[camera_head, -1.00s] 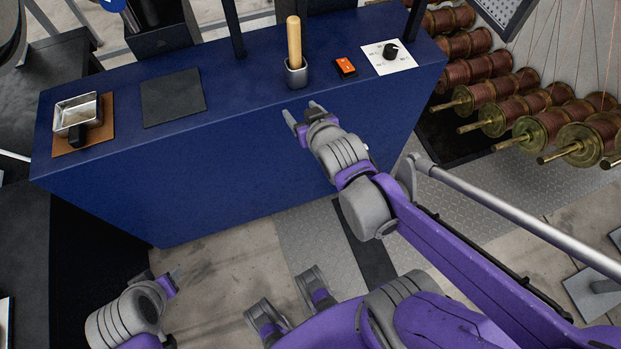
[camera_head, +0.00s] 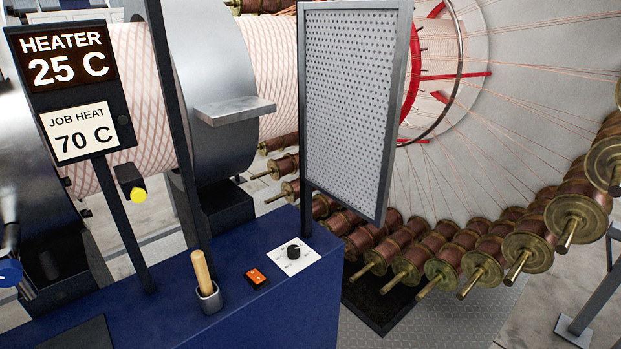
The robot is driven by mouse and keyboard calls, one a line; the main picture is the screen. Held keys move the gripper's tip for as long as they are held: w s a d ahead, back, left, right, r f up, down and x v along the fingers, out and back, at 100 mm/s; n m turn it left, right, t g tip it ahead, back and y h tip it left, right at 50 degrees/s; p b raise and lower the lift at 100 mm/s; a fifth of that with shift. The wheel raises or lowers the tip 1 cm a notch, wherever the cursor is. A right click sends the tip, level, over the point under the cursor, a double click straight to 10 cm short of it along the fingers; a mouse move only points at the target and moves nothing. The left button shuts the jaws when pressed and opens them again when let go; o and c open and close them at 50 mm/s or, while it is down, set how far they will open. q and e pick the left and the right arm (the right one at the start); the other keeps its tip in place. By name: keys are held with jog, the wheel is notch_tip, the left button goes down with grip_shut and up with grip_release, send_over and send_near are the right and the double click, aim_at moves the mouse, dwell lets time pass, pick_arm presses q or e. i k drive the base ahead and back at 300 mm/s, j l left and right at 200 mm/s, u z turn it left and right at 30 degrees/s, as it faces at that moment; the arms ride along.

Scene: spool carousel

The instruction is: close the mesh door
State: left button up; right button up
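The mesh door (camera_head: 348,105) is an upright perforated grey panel in a dark metal frame, in the upper middle of the head view. A post under its left edge runs down to the blue console. The panel stands at an angle in front of the spool carousel and leaves the spools to its right uncovered. Neither of my grippers shows in this view.
The blue console (camera_head: 255,320) carries a wooden-handled lever (camera_head: 202,270), an orange switch (camera_head: 256,276) and a dial plate (camera_head: 291,254). A heater display (camera_head: 66,57) stands at the left. Several copper spools (camera_head: 448,262) ring the carousel, with wires stretched from them.

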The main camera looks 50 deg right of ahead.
aim_at(344, 160)
jog(key=k+l, duration=0.1)
jog(key=l, duration=0.45)
jog(key=k+l, duration=0.1)
jog(key=l, duration=0.5)
jog(key=k+l, duration=0.1)
jog(key=l, duration=0.45)
jog(key=k+l, duration=0.1)
jog(key=l, duration=1)
jog(key=k+l, duration=0.15)
jog(key=l, duration=0.45)
